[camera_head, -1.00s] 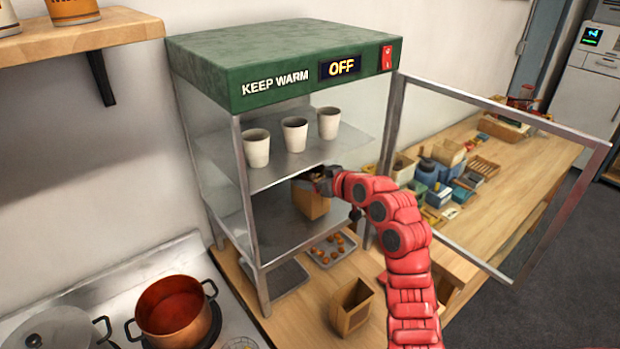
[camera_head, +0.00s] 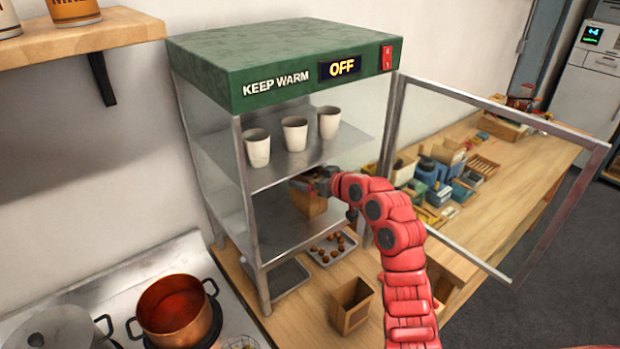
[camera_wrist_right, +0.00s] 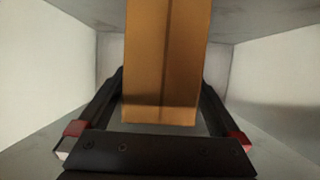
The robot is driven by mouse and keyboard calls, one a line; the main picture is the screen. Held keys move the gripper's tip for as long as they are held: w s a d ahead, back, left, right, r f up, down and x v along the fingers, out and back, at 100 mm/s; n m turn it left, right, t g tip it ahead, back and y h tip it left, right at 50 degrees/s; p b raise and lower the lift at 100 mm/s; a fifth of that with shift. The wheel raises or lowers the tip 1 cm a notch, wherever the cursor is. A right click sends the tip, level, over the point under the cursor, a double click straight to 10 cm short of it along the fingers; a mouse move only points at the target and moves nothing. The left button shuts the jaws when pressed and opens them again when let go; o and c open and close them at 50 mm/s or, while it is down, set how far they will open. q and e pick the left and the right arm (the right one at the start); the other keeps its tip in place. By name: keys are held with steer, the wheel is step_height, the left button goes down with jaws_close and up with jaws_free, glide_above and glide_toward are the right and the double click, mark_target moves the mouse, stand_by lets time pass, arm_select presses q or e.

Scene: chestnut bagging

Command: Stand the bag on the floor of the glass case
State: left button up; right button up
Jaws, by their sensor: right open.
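The brown paper bag (camera_head: 309,204) is upright inside the glass case (camera_head: 240,150), on its lower level beneath the shelf with cups. My right gripper (camera_head: 318,182) reaches in through the open front and is at the bag's upper part. In the right wrist view the bag (camera_wrist_right: 162,65) is between the two dark fingers, with a gap showing at its sides near its lower end. The jaws are open around it. Whether the bag's bottom fully rests on the case floor (camera_head: 275,225) is hard to tell. My left gripper is not in view.
The glass door (camera_head: 560,215) stands open to the right. Several white cups (camera_head: 295,134) sit on the shelf above my gripper. A tray of chestnuts (camera_head: 332,248) and another brown bag (camera_head: 352,306) are below in front. A copper pot (camera_head: 176,312) is at lower left.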

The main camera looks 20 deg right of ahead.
steer(key=shift+s+d+r, duration=0.15)
steer(key=shift+s+r, duration=0.1)
steer(key=shift+r, duration=0.05)
steer(key=p+v, duration=0.2)
steer(key=v, duration=0.9)
steer(key=shift+s, duration=0.15)
